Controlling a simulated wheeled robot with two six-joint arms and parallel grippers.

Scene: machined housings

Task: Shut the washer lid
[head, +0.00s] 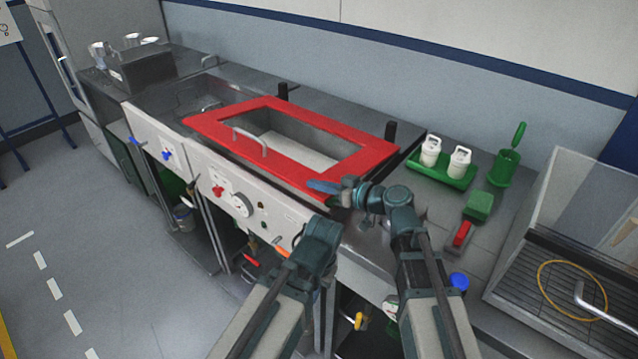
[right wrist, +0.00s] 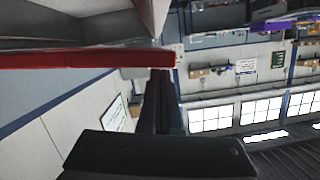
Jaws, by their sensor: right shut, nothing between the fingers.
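The washer lid (head: 292,172) is a red rectangular frame around a large window, with a metal handle (head: 250,140) on its front side. It lies roughly level over the grey washer basin in the head view; I cannot tell whether a gap is left under it. My right gripper (head: 325,186) is shut and empty at the lid's front right corner; contact is unclear. In the right wrist view a red edge (right wrist: 90,59) of the lid runs across above the dark gripper body. My left arm ends low in front of the washer, and its fingers do not show.
The washer's front panel (head: 242,222) has knobs and a gauge. To the right are a green tray (head: 452,176) with white bottles, a green cup (head: 503,167), a green block (head: 478,206) and a red-topped item (head: 461,235). A clear-sided cabinet (head: 575,215) stands at far right.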

